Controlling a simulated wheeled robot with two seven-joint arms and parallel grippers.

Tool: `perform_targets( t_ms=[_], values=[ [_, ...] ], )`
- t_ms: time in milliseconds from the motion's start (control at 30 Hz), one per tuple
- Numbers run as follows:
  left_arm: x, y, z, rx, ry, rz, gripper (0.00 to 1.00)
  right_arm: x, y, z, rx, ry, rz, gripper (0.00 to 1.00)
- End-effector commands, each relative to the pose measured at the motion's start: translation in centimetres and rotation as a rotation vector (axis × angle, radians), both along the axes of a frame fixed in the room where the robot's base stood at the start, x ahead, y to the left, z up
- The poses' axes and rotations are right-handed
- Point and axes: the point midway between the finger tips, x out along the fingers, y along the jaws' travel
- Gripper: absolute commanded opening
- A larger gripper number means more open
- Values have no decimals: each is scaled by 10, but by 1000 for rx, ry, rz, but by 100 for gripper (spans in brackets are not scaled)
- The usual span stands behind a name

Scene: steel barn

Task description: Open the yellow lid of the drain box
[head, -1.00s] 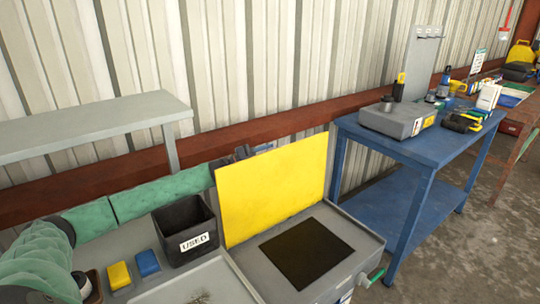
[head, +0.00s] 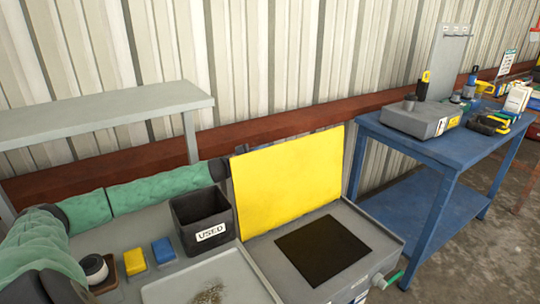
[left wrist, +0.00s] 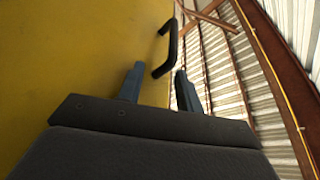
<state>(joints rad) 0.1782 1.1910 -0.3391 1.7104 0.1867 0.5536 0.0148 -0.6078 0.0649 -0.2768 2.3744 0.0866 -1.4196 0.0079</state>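The yellow lid (head: 288,180) of the drain box (head: 370,262) stands raised and nearly upright along the box's back edge. The box's dark square top (head: 322,249) is uncovered. In the left wrist view the lid's yellow face (left wrist: 70,60) fills the left side, with a black bar handle (left wrist: 173,42) on it. My left gripper (left wrist: 160,72) is open, its two blue-grey fingers apart around the handle's near end, with gaps showing. In the head view my left arm reaches behind the lid, which hides the fingers. My right gripper is not in view.
A black bin marked USED (head: 203,222), a yellow block (head: 135,261) and a blue block (head: 163,250) stand left of the lid. A grey shelf (head: 100,108) is behind my left arm. A blue bench (head: 425,150) with tools stands to the right.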

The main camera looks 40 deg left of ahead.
Motion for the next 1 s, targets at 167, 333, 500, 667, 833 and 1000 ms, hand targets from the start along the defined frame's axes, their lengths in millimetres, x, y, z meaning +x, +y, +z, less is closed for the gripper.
perform_targets(
  t_ms=[167,333,500,667,833,1000],
  values=[
    [0,0,-1,1,1,-1,34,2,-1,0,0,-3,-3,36],
    [-4,3,-2,0,2,0,34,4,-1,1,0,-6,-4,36],
    [-12,9,-5,0,2,0,34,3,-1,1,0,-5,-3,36],
    [-18,15,-7,-1,1,0,34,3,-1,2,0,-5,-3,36],
    [-25,21,-8,0,2,0,34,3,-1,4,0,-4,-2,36],
    [-32,27,-11,-1,2,0,34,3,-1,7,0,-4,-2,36]
  ],
)
